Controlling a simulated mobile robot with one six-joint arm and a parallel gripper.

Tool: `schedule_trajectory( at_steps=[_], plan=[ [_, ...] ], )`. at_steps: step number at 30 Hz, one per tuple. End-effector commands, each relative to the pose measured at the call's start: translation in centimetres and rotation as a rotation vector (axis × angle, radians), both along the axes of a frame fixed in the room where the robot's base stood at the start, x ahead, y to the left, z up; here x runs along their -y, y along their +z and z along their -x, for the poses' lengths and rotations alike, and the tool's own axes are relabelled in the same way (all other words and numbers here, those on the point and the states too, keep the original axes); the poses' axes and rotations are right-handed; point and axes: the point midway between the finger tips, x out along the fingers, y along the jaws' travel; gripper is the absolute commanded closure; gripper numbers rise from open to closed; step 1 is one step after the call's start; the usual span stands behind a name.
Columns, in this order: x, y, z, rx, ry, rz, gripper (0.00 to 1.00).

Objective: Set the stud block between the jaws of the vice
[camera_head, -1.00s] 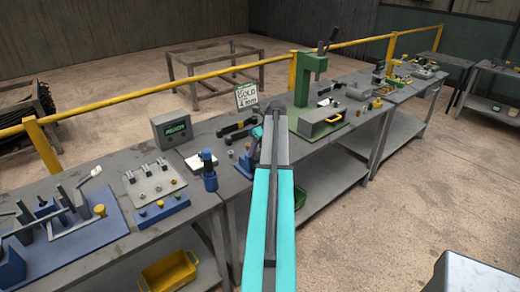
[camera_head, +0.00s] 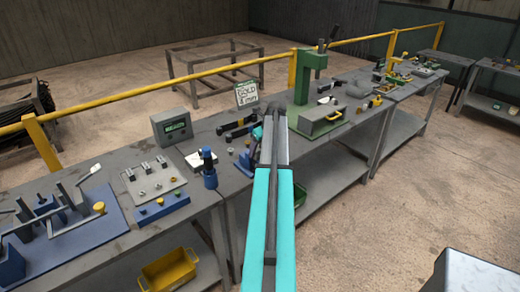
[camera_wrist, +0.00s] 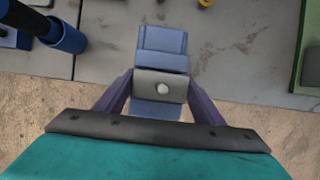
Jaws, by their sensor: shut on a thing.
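In the head view the blue vice (camera_head: 244,164) is at the bench's front edge, partly behind my arm. The block and fingertips are hidden there.
A blue cylindrical tool (camera_head: 209,168) stands left of the vice, also in the wrist view (camera_wrist: 66,36). A green press (camera_head: 306,88) with its green base stands to the right. A grey display box (camera_head: 171,128) and a sign (camera_head: 246,95) stand behind. Small nuts lie nearby.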

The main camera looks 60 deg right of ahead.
Motion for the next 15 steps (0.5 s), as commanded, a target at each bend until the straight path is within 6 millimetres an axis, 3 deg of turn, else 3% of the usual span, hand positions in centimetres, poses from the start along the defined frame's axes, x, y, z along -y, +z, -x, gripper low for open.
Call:
schedule_trajectory(
  at_steps=[15],
  plan=[
    [0.02, -0.70, -0.03, 0.002, 0.000, 0.001, 0.81]
  ],
)
